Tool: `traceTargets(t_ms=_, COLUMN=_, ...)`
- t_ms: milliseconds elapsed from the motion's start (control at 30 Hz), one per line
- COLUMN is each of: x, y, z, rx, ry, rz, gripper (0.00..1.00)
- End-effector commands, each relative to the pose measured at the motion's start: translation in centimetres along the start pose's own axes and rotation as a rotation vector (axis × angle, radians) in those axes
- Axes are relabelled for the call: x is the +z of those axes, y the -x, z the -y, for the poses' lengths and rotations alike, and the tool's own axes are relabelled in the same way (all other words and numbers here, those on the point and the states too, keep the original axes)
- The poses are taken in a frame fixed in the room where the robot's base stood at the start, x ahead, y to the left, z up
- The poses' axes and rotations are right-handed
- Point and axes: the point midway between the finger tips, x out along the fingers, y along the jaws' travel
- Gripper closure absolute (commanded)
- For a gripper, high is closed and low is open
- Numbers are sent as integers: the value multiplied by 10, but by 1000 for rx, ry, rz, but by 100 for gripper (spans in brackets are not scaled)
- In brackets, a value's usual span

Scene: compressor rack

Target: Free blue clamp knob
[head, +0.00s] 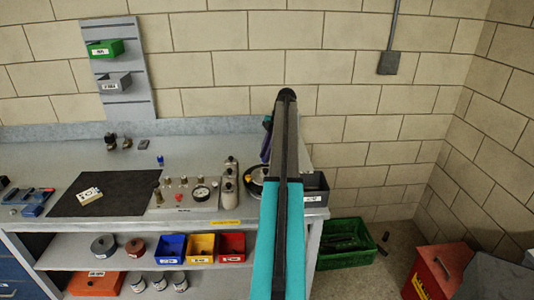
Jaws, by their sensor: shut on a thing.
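My arm (281,220) rises through the middle of the head view and covers part of the bench's right end. Some purple and teal parts (266,138) show just left of its upper end; I cannot tell what they are. My gripper itself is hidden behind the arm, so its fingers and anything in them cannot be seen. A small blue object (160,160) stands on the bench behind the gauge panel; I cannot tell whether it is a knob. A dark round part with a yellow spot (255,182) is partly hidden by the arm. No blue clamp knob can be made out for certain.
The bench (60,160) holds a black mat (105,205), a panel with a gauge (201,193) and a dark bin (316,188). Coloured bins (201,248) sit on the shelf below. A green crate (345,258) and red box (432,278) stand at right.

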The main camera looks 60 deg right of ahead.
Motion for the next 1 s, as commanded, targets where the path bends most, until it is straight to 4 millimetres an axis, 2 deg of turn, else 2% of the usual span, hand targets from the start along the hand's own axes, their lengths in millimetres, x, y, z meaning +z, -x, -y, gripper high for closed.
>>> traceTargets(t_ms=467, x=2, y=4, z=-3, rx=3, ry=16, rz=7, gripper=100)
traceTargets(t_ms=500, x=2, y=4, z=-3, rx=3, ry=16, rz=7, gripper=77)
traceTargets(t_ms=600, x=2, y=3, z=-2, rx=2, ry=16, rz=6, gripper=63)
traceTargets(t_ms=1000, x=0, y=3, z=-2, rx=-3, ry=16, rz=3, gripper=63)
